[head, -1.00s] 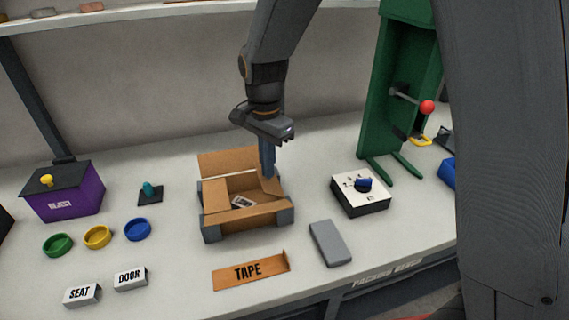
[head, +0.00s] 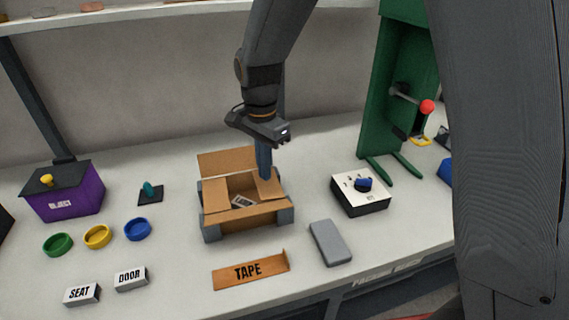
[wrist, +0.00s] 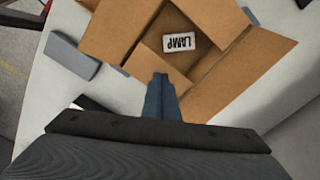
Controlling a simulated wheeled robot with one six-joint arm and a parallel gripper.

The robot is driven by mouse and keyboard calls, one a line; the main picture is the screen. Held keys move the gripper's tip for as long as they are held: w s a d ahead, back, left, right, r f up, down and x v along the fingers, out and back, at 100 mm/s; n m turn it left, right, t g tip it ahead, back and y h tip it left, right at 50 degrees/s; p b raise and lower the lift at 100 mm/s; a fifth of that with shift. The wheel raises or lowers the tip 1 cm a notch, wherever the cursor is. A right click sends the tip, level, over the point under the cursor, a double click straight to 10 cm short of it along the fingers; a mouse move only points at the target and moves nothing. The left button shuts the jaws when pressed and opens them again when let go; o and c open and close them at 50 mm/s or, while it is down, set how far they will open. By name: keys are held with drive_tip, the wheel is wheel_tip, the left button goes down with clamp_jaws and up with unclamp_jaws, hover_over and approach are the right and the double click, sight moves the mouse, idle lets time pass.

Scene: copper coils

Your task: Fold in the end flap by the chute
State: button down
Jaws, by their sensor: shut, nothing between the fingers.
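An open brown carton (head: 245,216) stands mid-bench, with a white card marked LAMP (wrist: 180,41) inside. The carton's right end flap (head: 270,188) leans inward over the opening; it also shows in the wrist view (wrist: 158,64), just ahead of my fingertips. The back flap (head: 228,161) stands up and the front flap (head: 248,216) hangs outward. My gripper (head: 265,176) is shut and empty, pointing down at the right end flap. It seems to touch the flap, though contact is hard to tell. I cannot make out a chute for certain.
A grey block (head: 330,242) and a TAPE piece (head: 250,270) lie in front. A purple box (head: 65,192) and coloured rings are left.

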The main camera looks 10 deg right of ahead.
drive_tip(key=shift+f+b, duration=0.35)
drive_tip(key=shift+f, duration=0.75)
drive_tip(key=shift+r, duration=0.1)
wheel_tip(320, 180, up, 10)
drive_tip(key=p, duration=0.8)
drive_tip(key=s+d+f+n+b, duration=0.2)
drive_tip(key=s+d+f+n, duration=0.1)
drive_tip(key=s+d+n, duration=0.2)
drive_tip(key=s+d+f+n+t+b, duration=0.1)
drive_tip(key=s+d+f+n+b, duration=0.2)
drive_tip(key=s+d, duration=0.6)
drive_tip(key=d+n, duration=0.1)
drive_tip(key=d, duration=0.3)
drive_tip(key=shift+s+d+n, duration=0.2)
drive_tip(key=shift+d+n, duration=0.15)
drive_tip(key=shift+n, duration=0.05)
